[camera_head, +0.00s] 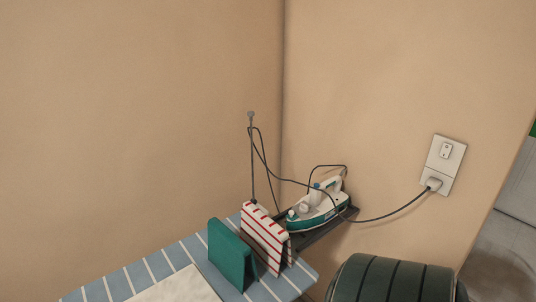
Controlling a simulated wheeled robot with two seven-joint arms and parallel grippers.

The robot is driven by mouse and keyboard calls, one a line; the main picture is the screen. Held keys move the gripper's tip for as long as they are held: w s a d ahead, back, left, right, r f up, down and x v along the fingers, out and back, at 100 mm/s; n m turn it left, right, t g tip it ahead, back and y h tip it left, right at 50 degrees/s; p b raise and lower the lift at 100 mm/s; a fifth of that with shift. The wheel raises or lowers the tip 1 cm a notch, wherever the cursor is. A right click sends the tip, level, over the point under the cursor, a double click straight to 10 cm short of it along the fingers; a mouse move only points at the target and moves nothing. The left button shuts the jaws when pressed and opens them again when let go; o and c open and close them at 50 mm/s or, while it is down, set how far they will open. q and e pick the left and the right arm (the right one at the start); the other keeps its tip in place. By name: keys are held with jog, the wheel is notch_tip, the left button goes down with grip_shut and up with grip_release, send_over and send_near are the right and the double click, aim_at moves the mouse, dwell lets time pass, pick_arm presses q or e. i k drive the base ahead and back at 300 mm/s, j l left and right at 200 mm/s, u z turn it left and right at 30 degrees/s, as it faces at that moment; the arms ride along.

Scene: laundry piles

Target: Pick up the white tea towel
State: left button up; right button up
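A plain off-white cloth (180,288), which looks like the white tea towel, lies flat on the ironing board (120,281) and is cut off by the bottom edge of the head view. A folded green cloth (231,255) stands upright to its right. A folded white cloth with red stripes (265,236) stands upright just behind the green one. Neither of my grippers is in view.
A white and green iron (318,207) sits on a dark rest at the board's far end. Its cord runs past a thin upright rod (252,160) to a wall socket (443,165). A dark green ribbed rounded object (392,281) stands at the lower right. Walls meet behind the board.

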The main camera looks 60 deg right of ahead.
aim_at(269, 242)
jog(key=z, duration=1.65)
jog(key=i+l, duration=0.15)
jog(key=i, duration=0.15)
jog(key=i+l, duration=0.1)
jog(key=i, duration=0.2)
